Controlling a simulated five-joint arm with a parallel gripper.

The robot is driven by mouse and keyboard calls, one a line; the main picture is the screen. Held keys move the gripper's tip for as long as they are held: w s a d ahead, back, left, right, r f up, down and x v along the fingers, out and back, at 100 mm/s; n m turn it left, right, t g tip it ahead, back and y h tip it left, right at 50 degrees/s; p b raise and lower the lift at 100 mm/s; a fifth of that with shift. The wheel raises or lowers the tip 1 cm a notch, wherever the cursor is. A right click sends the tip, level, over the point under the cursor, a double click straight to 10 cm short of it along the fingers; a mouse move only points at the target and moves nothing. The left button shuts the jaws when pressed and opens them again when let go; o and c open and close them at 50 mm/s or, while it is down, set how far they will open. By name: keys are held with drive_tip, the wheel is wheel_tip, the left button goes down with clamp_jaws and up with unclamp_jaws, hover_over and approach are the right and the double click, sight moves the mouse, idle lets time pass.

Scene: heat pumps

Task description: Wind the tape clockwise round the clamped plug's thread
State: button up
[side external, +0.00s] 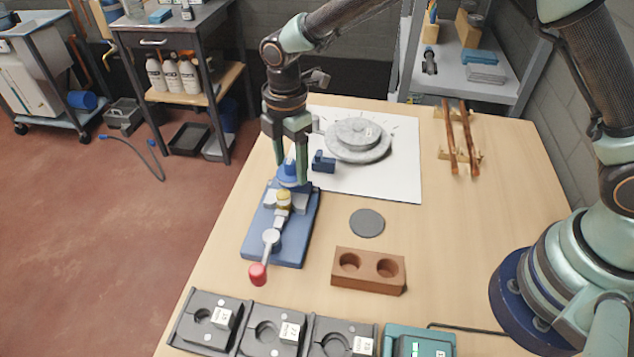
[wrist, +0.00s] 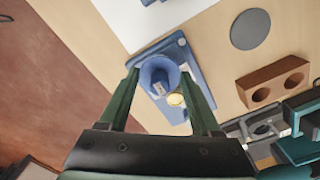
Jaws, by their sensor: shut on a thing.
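The clamp has a blue base (side external: 262,232) and a lever ending in a red knob (side external: 258,274). The yellow brass plug (side external: 284,197) sits at its grey jaws; it also shows in the wrist view (wrist: 176,99). My gripper (side external: 293,168) is above the far end of the clamp, with its fingers pointing down. It is shut on a round blue piece (wrist: 158,67), which seems to be the tape's holder. This piece is right beside the plug; I cannot tell whether they touch. The tape strip and the plug's thread are not clear.
A small blue block (side external: 323,162) and a round grey plate (side external: 358,139) lie on a white sheet (side external: 395,185). A grey disc (side external: 367,223) and a brown two-hole block (side external: 369,270) stand right of the clamp. Black labelled fixtures (side external: 272,331) line the front edge. Copper pipes (side external: 451,140) lie at the back right.

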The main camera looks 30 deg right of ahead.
drive_tip(key=shift+s+d, duration=0.45)
drive_tip(key=shift+s, duration=0.35)
drive_tip(key=shift+s+d, duration=0.2)
drive_tip(key=shift+s, duration=0.8)
drive_tip(key=shift+r, duration=0.1)
wheel_tip(320, 180, up, 7)
drive_tip(key=d, duration=0.1)
drive_tip(key=shift+d, duration=0.15)
